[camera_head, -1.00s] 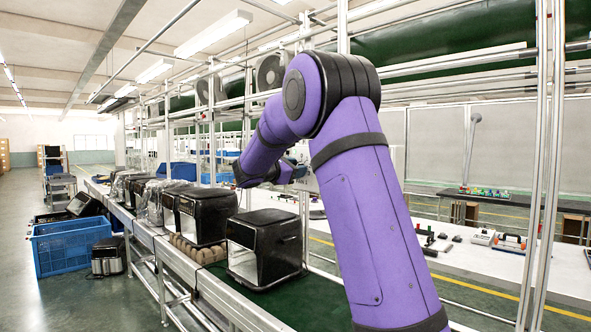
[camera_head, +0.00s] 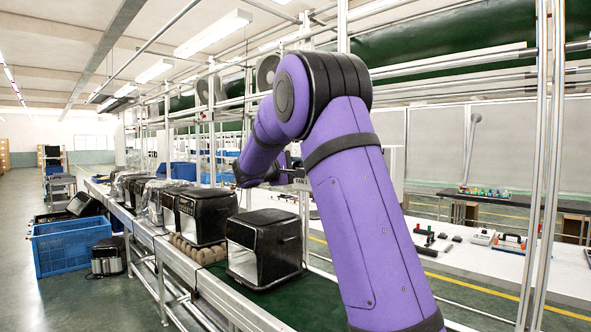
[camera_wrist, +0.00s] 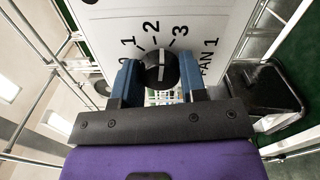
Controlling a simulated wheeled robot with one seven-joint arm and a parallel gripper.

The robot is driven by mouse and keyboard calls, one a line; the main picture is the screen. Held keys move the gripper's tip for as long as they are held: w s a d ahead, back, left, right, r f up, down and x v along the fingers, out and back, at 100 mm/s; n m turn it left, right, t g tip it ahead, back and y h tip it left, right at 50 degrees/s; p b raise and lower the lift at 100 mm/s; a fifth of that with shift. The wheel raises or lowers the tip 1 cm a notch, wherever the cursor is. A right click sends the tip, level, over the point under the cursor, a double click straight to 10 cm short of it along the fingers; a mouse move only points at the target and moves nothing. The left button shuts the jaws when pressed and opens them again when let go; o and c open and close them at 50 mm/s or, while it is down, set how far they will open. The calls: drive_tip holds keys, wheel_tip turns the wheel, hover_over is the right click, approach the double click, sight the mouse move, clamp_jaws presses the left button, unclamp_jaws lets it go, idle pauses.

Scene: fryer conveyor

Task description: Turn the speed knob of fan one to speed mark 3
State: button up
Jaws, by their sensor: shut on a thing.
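The round dark speed knob (camera_wrist: 154,76) sits on a white panel (camera_wrist: 100,22) labelled FAN 1 in the wrist view. Marks 0, 1, 2 and 3 fan out around the knob, with 3 at its upper right. The white line on the knob points roughly up, near mark 2. My gripper (camera_wrist: 158,72) has one blue finger on each side of the knob and is shut on it.
Black ovens (camera_head: 264,247) stand on the conveyor (camera_head: 318,302) below my arm. Metal posts (camera_head: 545,180) stand at the right. A wall fan (camera_head: 266,72) hangs above. A black oven (camera_wrist: 265,92) shows at the right of the wrist view.

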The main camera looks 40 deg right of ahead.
drive_tip(key=m, duration=0.4)
drive_tip(key=shift+m, duration=0.3)
drive_tip(key=shift+f, duration=0.1)
idle(0.4)
drive_tip(key=o, duration=0.9)
drive_tip(key=shift+o, duration=0.2)
drive_tip(key=shift+a, duration=0.1)
drive_tip(key=a, duration=1)
drive_tip(key=shift+s+a, duration=0.35)
drive_tip(key=shift+s, duration=0.1)
drive_tip(key=shift+s, duration=0.1)
